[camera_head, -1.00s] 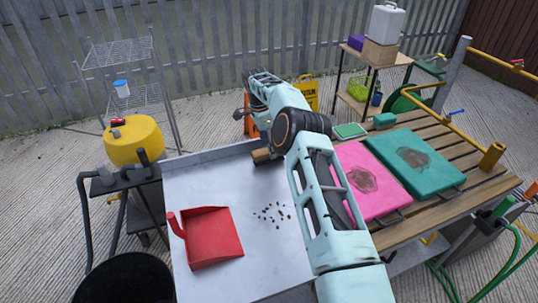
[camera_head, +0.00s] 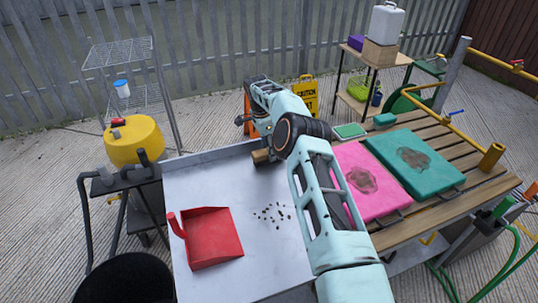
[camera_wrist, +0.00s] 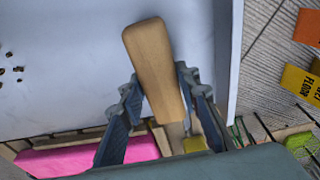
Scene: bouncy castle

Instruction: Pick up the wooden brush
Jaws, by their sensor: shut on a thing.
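The wooden brush shows in the wrist view as a pale wooden handle (camera_wrist: 155,65) between the fingers of my gripper (camera_wrist: 170,110). The fingers are shut on it. The handle's rounded end points away from the gripper over the grey metal tabletop (camera_wrist: 80,90). The rest of the brush is mostly hidden by the gripper. In the head view a small part of the wooden brush (camera_head: 262,157) shows at the far right of the metal table (camera_head: 190,170), beside my arm. The gripper's fingers are hidden there behind the arm.
A red dustpan (camera_head: 212,238) and scattered dark crumbs (camera_head: 272,214) lie on the metal table. Pink (camera_head: 362,182) and teal (camera_head: 415,160) boards lie on the slatted wooden table (camera_head: 490,185) to the right. A yellow wet-floor sign (camera_head: 306,96) stands behind.

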